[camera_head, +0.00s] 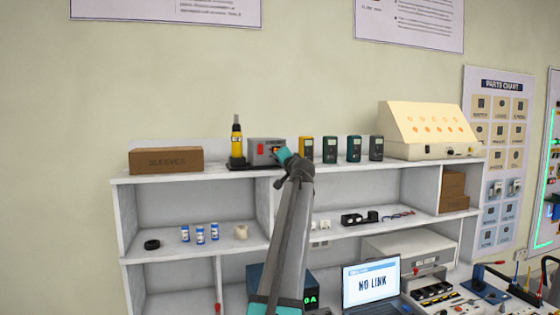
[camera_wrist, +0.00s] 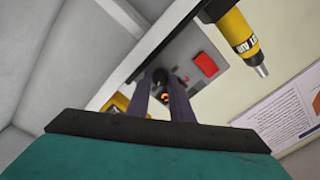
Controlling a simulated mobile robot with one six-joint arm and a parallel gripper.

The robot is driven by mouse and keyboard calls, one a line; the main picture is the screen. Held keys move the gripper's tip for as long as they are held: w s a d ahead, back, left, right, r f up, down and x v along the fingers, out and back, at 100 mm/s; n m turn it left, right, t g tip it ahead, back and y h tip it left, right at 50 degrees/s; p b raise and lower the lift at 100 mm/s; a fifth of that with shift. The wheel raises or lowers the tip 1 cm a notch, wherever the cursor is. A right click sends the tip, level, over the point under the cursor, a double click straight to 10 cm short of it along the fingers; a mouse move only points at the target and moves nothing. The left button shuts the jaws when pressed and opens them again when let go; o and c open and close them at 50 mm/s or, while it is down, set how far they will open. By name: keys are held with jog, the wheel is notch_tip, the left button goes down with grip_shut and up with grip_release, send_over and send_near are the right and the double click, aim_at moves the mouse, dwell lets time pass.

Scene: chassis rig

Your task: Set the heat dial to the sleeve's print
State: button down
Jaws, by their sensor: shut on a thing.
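The grey heat station (camera_head: 259,146) stands on the top shelf, with a red switch on its front. In the wrist view its front panel (camera_wrist: 187,77) shows the red switch (camera_wrist: 205,64), a dark dial knob (camera_wrist: 160,76) and a small orange glow. My gripper (camera_head: 281,156) is at the right side of that front and hides part of it. In the wrist view the fingers of my gripper (camera_wrist: 164,92) are shut on the dark knob. The dial's setting cannot be read. A brown box marked SLEEVES (camera_head: 166,160) is at the left; no sleeve print is legible.
A yellow hot air tool (camera_head: 237,138) stands upright left of the station. A yellow meter (camera_head: 306,148) and several dark meters stand close at the right. Small blue-and-white containers (camera_head: 200,234) sit one shelf lower. A laptop (camera_head: 371,285) reads NO LINK.

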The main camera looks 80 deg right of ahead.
jog(key=shift+f+m, duration=0.2)
jog(key=shift+m, duration=0.2)
jog(key=c, duration=1.6)
grip_release()
jog(key=shift+a, duration=0.1)
jog(key=shift+o, duration=0.2)
